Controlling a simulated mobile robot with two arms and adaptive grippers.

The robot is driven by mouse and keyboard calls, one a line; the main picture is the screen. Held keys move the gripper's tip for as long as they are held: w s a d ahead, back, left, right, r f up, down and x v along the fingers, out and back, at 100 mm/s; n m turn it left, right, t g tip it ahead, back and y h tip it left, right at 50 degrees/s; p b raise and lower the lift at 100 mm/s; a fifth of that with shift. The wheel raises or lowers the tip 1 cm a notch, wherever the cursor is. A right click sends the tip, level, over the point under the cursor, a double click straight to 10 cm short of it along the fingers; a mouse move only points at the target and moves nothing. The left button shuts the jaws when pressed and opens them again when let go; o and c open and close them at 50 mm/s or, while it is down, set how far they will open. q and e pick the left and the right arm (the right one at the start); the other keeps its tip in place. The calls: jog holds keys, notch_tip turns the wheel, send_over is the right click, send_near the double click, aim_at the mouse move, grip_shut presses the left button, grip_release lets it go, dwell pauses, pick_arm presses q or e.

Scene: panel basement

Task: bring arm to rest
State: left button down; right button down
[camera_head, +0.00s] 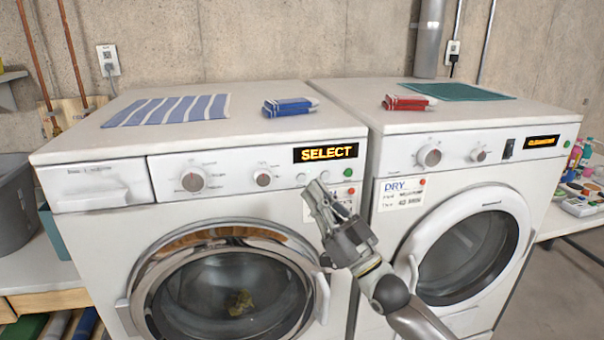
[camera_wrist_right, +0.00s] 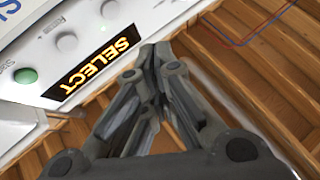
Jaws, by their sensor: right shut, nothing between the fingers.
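My right gripper (camera_head: 316,192) is shut and empty. It is in front of the left washing machine's (camera_head: 110,172) panel, just below the lit SELECT display (camera_head: 326,152) and close to the small buttons there. In the right wrist view its fingers (camera_wrist_right: 155,55) are closed together, with the SELECT display (camera_wrist_right: 92,68) and a green button (camera_wrist_right: 26,76) to their left. Whether the fingertips touch the panel cannot be told. My left gripper is in neither view.
A dryer (camera_head: 400,150) stands at the right, its round door (camera_head: 415,250) near my right arm. The washer's round door (camera_head: 160,255) is left of the arm. Striped cloth (camera_head: 170,110), blue item (camera_head: 290,106), red item (camera_head: 408,102) and green cloth (camera_head: 460,92) lie on top.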

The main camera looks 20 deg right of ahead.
jog(key=shift+s+a, duration=0.1)
jog(key=shift+s, duration=0.7)
jog(key=shift+w, duration=0.1)
